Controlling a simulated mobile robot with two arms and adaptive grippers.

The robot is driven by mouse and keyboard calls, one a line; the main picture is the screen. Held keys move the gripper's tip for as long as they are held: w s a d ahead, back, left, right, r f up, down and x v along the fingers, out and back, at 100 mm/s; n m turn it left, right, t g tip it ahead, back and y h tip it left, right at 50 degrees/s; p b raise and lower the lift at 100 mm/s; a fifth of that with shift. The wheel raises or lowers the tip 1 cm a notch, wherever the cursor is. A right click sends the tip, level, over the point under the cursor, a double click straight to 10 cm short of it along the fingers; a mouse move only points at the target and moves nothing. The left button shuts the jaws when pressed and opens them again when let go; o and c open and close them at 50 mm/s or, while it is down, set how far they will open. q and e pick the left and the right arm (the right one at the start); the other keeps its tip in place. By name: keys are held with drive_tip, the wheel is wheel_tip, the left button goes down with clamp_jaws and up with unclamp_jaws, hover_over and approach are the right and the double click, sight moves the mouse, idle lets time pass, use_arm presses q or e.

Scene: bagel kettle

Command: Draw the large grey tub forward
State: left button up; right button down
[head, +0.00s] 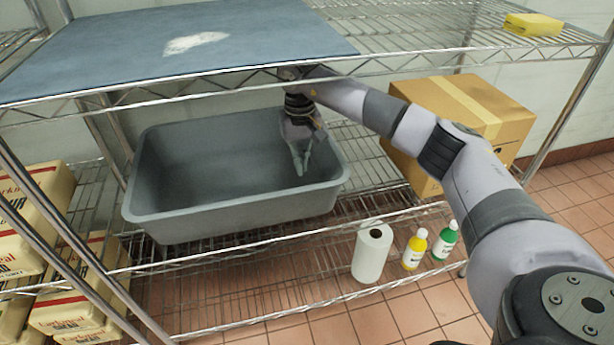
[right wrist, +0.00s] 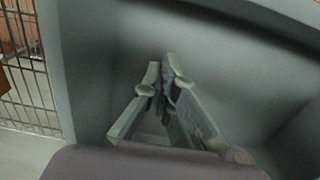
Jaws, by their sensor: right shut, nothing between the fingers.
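The large grey tub (head: 160,210) stands on the wire shelf under a blue-grey top sheet. It is open at the top and looks empty. My right gripper (head: 301,170) reaches over the tub's right part, fingers pointing down inside it. The gripper is shut with nothing between the fingers. In the right wrist view the shut fingertips (right wrist: 165,75) show in front of the tub's grey inner wall (right wrist: 110,50). Whether the fingers touch the wall I cannot tell. My left gripper is not in view.
A cardboard box (head: 475,105) stands right of the tub. Printed sacks (head: 75,290) are stacked at left. The upper shelf (head: 200,78) lies close above the tub.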

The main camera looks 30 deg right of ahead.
sight(305, 201)
wheel_tip(305, 201, down, 9)
drive_tip(key=shift+s+a+f+b, duration=0.1)
drive_tip(key=shift+a+b, duration=0.05)
drive_tip(key=shift+b, duration=0.65)
drive_tip(key=shift+s+a, duration=0.1)
drive_tip(key=shift+s, duration=0.2)
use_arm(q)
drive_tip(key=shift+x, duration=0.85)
use_arm(e)
drive_tip(key=shift+s+a, duration=0.25)
drive_tip(key=shift+s, duration=0.55)
drive_tip(key=shift+s+a, duration=0.2)
drive_tip(key=shift+s, duration=0.55)
